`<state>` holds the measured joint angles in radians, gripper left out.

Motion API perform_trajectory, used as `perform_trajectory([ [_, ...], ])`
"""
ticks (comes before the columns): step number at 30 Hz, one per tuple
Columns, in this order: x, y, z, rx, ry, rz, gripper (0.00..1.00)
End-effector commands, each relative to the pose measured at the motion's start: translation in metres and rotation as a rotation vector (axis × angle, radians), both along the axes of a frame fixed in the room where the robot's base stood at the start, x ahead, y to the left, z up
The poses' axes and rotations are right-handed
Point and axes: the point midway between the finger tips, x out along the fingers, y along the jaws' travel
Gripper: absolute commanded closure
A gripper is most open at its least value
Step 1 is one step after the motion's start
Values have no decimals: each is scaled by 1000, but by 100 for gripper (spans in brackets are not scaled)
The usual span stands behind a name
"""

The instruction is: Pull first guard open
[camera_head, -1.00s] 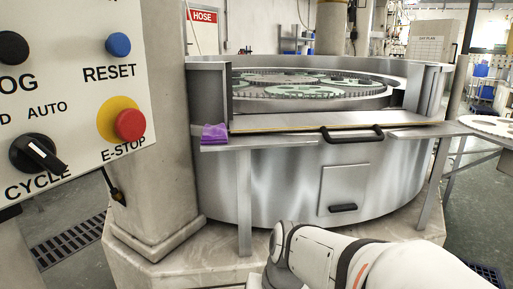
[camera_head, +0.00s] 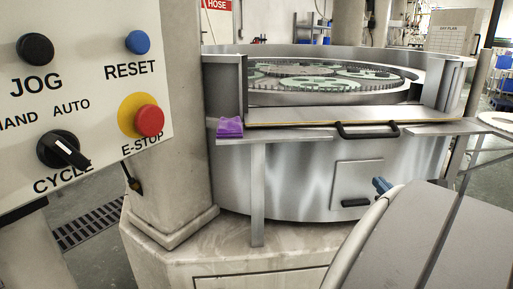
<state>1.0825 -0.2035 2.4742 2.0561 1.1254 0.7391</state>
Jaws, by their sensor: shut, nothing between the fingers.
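The guard (camera_head: 300,115) is a flat metal panel with a yellow edge at the front opening of the round lapping machine. A black bar handle (camera_head: 367,131) is fixed at its front edge. The panel lies low across the opening, and the toothed discs behind it are visible. My arm fills the lower right. A small blue part, which looks like the tip of my gripper (camera_head: 382,185), shows just past it, in front of the machine's lower wall. It looks shut and apart from the handle. The rest of the gripper is hidden behind my arm.
A control panel (camera_head: 85,95) with knobs and a red E-stop (camera_head: 149,120) stands close at the left, beside a pillar. A purple cloth (camera_head: 230,127) lies on the ledge's left end. A small hatch (camera_head: 358,180) is below.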

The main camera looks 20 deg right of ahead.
Motion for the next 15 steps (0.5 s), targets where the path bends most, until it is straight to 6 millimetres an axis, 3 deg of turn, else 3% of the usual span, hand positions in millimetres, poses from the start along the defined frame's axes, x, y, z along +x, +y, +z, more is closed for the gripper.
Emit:
perform_trajectory([
  [5,20,-3,0,4,-3,2,100],
  [15,92,-13,3,1,-1,5,100],
])
